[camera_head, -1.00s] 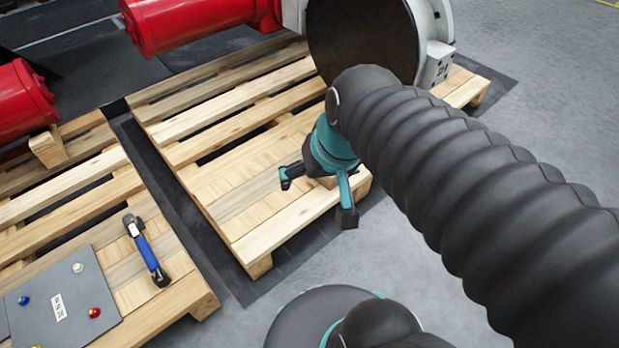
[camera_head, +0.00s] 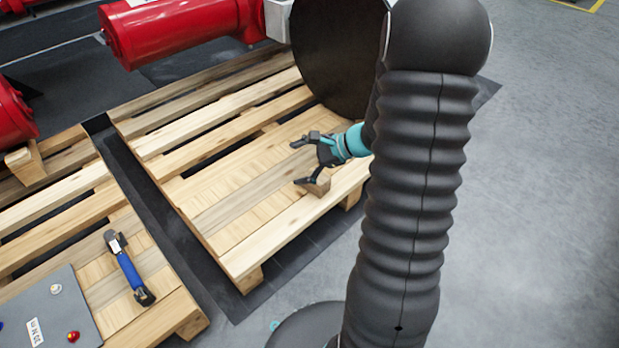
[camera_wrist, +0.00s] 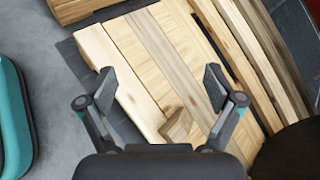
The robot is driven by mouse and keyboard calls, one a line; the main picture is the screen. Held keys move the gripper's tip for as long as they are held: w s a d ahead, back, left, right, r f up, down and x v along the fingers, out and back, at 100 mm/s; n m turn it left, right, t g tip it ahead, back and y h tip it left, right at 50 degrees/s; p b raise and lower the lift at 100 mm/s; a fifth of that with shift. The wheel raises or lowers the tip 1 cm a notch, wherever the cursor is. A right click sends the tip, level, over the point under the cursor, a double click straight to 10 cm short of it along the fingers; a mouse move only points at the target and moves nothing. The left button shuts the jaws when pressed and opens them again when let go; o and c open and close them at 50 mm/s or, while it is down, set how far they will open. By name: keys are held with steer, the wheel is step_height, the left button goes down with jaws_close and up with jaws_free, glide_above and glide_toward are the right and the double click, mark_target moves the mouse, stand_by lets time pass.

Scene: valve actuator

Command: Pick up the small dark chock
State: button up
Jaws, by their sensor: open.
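A small brown wooden chock (camera_head: 319,185) sits on the right pallet (camera_head: 225,215), close beside my gripper's lower finger in the head view. In the wrist view the chock (camera_wrist: 177,124) shows right of centre, near the base of the right finger and partly hidden by my gripper. My gripper (camera_head: 298,162) is open and empty, with its fingers pointing left over the pallet.
A large dark disc (camera_head: 340,55) stands at the pallet's far side, close to my arm. Red cylinders (camera_head: 180,30) lie behind. The left pallet (camera_head: 185,310) holds a blue-handled tool (camera_head: 130,268), a grey panel (camera_head: 45,305) and a lighter wooden block (camera_head: 27,165).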

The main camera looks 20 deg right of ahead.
steer(key=w+d+f+m+t+b, duration=0.1)
steer(key=w+d+f+m+t, duration=0.2)
steer(key=d+f+m, duration=0.55)
steer(key=m+t+h, duration=0.3)
steer(key=m+h, duration=0.1)
glide_toward(322, 179)
steer(key=b+x, duration=0.1)
steer(key=x, duration=0.7)
steer(key=shift+w, duration=0.1)
steer(key=x, duration=0.2)
steer(key=b+x, duration=0.1)
steer(key=x, duration=0.1)
steer(key=shift+a+f, duration=0.2)
steer(key=shift+f, duration=0.15)
steer(key=shift+w+a+f, duration=0.15)
steer(key=shift+w, duration=0.3)
steer(key=c, duration=1.2)
steer(key=shift+c, duration=0.3)
